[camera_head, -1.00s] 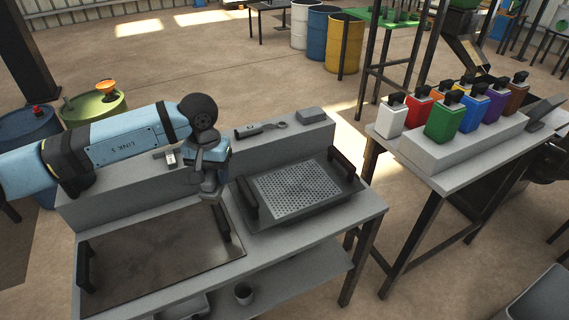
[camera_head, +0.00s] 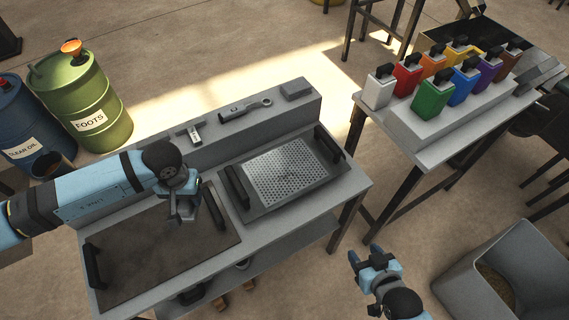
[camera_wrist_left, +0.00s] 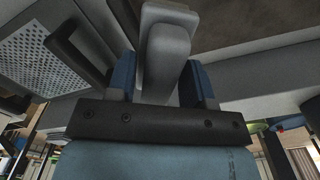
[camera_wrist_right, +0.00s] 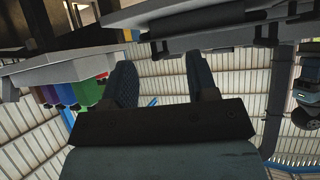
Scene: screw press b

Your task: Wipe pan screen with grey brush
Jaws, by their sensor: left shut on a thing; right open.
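The pan screen (camera_head: 290,172) is a pale perforated plate in a grey tray with black handles, on the right half of the bench. It also shows at the upper left of the left wrist view (camera_wrist_left: 42,62). My left gripper (camera_head: 183,207) is shut on a grey, block-shaped thing (camera_wrist_left: 166,50), apparently the grey brush. It is over the right part of the dark flat pan (camera_head: 150,250), left of the screen. The brush's bristles cannot be made out. My right gripper (camera_head: 366,257) is open and empty, in front of the bench's right end.
The bench's back ledge (camera_head: 215,140) holds a scraper-like tool (camera_head: 190,132), a wrench (camera_head: 246,107) and a grey block (camera_head: 296,88). Coloured bottles (camera_head: 433,97) stand on a table at right. A grey bin (camera_head: 510,265) is at lower right. Black handles rise beside the screen.

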